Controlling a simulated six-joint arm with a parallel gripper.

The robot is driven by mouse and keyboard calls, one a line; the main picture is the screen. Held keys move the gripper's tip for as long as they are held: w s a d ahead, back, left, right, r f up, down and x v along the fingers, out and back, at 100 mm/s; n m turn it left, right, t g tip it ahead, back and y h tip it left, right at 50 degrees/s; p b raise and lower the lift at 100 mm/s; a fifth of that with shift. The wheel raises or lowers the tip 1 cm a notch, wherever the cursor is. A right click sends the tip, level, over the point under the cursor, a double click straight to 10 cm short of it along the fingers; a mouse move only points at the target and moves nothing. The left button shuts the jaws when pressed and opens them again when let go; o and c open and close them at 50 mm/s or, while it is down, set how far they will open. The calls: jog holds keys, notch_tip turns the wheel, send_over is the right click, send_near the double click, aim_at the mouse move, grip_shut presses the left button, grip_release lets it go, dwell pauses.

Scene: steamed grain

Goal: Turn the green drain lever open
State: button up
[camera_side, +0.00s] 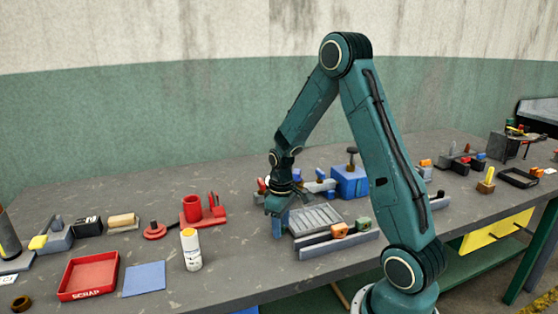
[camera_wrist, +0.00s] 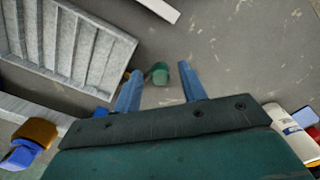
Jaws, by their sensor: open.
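A small green piece (camera_wrist: 160,75), which looks like a lever or knob, shows between my fingertips in the wrist view. I cannot tell whether it is the drain lever, or how far below the fingers it lies. A green knob (camera_side: 364,224) sits on the grey rail at the front of the ribbed tray in the side view. My gripper (camera_side: 280,229) points down just left of the ribbed tray, close to the table. Its two blue fingers are apart and empty in the wrist view (camera_wrist: 159,67).
The grey ribbed tray (camera_side: 318,220) lies right of my gripper, with an orange knob (camera_side: 340,230) on the rail before it. A white bottle (camera_side: 190,250), red cup (camera_side: 193,208) and red scrap tray (camera_side: 68,294) stand left. A blue block (camera_side: 350,184) is behind.

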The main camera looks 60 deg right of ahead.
jog(key=shift+r, duration=0.1)
notch_tip(320, 180, up, 14)
dwell(0.7)
jog(key=s+a+r+t, duration=0.2)
jog(key=s+a+r, duration=0.2)
jog(key=s+a, duration=0.3)
jog(key=s+a+r+t, duration=0.3)
jog(key=s+a, duration=0.5)
jog(key=a, duration=0.3)
jog(key=shift+a+r+t, duration=0.25)
jog(key=shift+r+t, duration=0.05)
jog(key=shift+r, duration=0.45)
